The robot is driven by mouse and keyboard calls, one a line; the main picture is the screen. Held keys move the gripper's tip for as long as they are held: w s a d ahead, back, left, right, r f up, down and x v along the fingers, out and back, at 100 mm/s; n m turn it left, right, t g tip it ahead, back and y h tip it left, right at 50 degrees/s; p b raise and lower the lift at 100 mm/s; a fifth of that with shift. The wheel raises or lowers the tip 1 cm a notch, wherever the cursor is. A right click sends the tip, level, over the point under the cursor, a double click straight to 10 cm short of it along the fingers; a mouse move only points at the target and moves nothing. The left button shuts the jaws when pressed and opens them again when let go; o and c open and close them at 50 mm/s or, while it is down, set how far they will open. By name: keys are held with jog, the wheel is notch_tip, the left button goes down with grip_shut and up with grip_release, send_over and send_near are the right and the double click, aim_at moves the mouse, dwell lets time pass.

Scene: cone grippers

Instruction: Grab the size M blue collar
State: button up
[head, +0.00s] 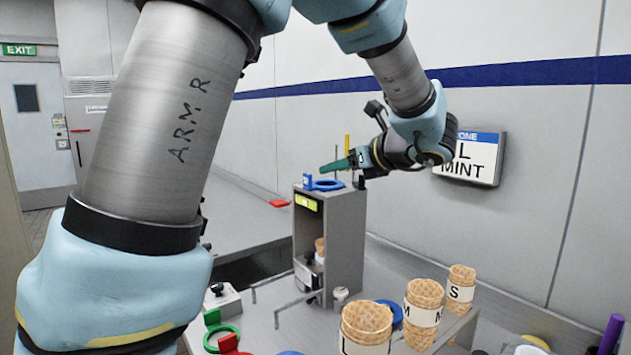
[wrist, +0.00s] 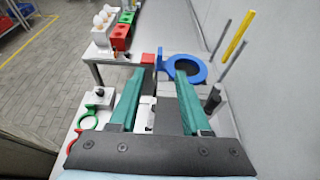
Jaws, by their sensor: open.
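A blue ring-shaped collar (head: 328,185) with an upright tab lies on top of the grey cabinet; it also shows in the wrist view (wrist: 203,72). Another blue ring (head: 396,309) lies behind the cones, and a blue piece (head: 290,353) is cut off at the bottom edge. I cannot read a size on any of them. My gripper (head: 336,165) is just above the cabinet top. In the wrist view its green fingers (wrist: 160,78) are apart and hold nothing. The right fingertip overlaps the collar's left side in view; I cannot tell whether they touch.
Cones marked L (head: 366,325), M (head: 424,300) and S (head: 461,285) stand at the front right. The grey cabinet (head: 345,235) has upright rods, one yellow (wrist: 236,40). Green (head: 221,338) and red (head: 229,343) collars lie front left. A wall sign (head: 470,160) reads L, MINT.

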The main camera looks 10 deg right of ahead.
aim_at(311, 175)
jog(key=p+x, duration=0.3)
jog(key=x, duration=0.7)
jog(key=shift+w+a+p, duration=0.1)
jog(key=shift+w+p, duration=0.1)
jog(key=shift+p, duration=0.2)
grip_shut()
